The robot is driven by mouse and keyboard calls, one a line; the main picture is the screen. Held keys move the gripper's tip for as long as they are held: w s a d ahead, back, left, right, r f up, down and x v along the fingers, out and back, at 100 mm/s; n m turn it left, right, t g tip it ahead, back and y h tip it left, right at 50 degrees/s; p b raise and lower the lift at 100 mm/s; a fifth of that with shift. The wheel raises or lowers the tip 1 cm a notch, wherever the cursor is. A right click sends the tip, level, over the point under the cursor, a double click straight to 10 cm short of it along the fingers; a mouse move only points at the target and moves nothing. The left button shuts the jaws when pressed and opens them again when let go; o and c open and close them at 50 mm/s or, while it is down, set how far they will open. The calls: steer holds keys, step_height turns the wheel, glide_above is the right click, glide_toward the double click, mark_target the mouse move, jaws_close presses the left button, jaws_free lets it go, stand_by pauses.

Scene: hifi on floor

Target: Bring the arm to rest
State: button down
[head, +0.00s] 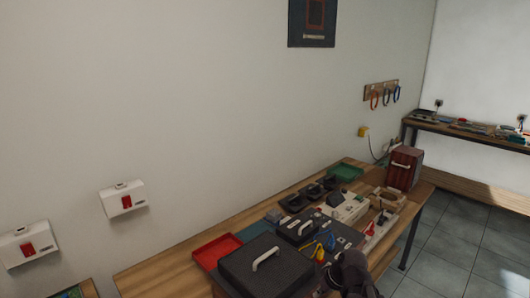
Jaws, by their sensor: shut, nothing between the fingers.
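A dark, rounded part of my arm shows at the bottom edge of the head view, right of centre, in front of the workbench (160,272). It overlaps the near edge of the bench in the picture. I cannot make out any gripper fingers there.
The bench carries a black case (262,272) with a pale handle, a red tray (216,251), a green tray (345,171) and a reddish-brown box (404,168). Another bench (465,131) stands at far right. Tiled floor (445,250) is clear at right.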

steer(key=shift+s+d+f+m+g+h, duration=0.1)
steer(key=shift+s+f+m+g+h, duration=0.3)
steer(key=shift+s+m+h, duration=0.35)
steer(key=shift+s+d+f+m+g+h, duration=0.15)
steer(key=shift+s+m+g+h, duration=0.45)
steer(key=shift+s, duration=0.3)
steer(key=shift+s+d+f+m+g+h, duration=0.1)
steer(key=shift+s+f+m+g+h, duration=0.25)
steer(key=shift+s+m+h, duration=0.45)
